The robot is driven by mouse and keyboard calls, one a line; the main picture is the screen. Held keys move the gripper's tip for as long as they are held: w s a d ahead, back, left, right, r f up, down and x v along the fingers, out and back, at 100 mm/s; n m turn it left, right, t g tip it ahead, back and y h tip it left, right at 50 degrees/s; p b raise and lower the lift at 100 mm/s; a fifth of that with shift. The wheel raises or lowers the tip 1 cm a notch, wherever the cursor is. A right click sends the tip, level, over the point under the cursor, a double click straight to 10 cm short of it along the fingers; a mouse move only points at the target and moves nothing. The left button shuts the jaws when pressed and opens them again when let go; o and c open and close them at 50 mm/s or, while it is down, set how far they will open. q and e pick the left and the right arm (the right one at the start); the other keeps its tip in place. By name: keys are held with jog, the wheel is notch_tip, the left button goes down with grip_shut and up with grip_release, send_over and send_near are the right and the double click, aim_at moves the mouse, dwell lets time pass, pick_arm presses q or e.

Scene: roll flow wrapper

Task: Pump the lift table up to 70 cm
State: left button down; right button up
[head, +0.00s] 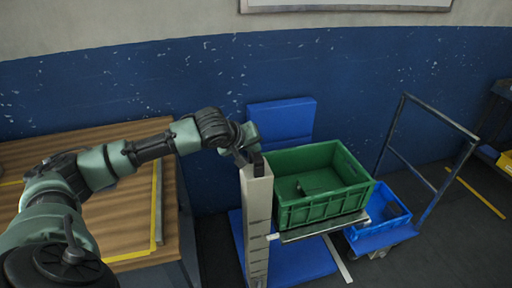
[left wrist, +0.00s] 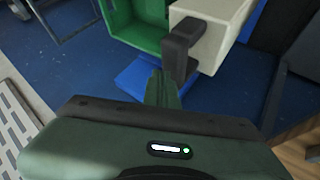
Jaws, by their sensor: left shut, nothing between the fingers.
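The lift table has a pale upright post (head: 257,215) with dark marks down its front. Its platform (head: 325,228) carries a green crate. A black handle (left wrist: 180,45) sticks out from the top of the post, which also shows in the left wrist view (left wrist: 215,22). My left gripper (head: 246,156) is at the top of the post. Its fingers are shut with nothing between them, and in the left wrist view their tips (left wrist: 162,82) are right by the handle; I cannot tell if they touch it. My right gripper is not in view.
The green crate (head: 338,205) holds a small green item. A blue crate (head: 378,212) sits on a trolley with a tall metal frame (head: 440,190) at right. A wooden bench (head: 130,205) stands at left. A blue panel (head: 282,118) is behind the post.

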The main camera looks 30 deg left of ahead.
pick_arm(q)
jog(key=shift+f+b, duration=0.45)
jog(key=shift+f, duration=0.6)
dwell(0.4)
jog(key=shift+r, duration=0.1)
jog(key=shift+r+p, duration=2.75)
jog(key=shift+p, duration=0.1)
notch_tip(320, 180, up, 5)
jog(key=p, duration=0.5)
jog(key=shift+d+f, duration=0.1)
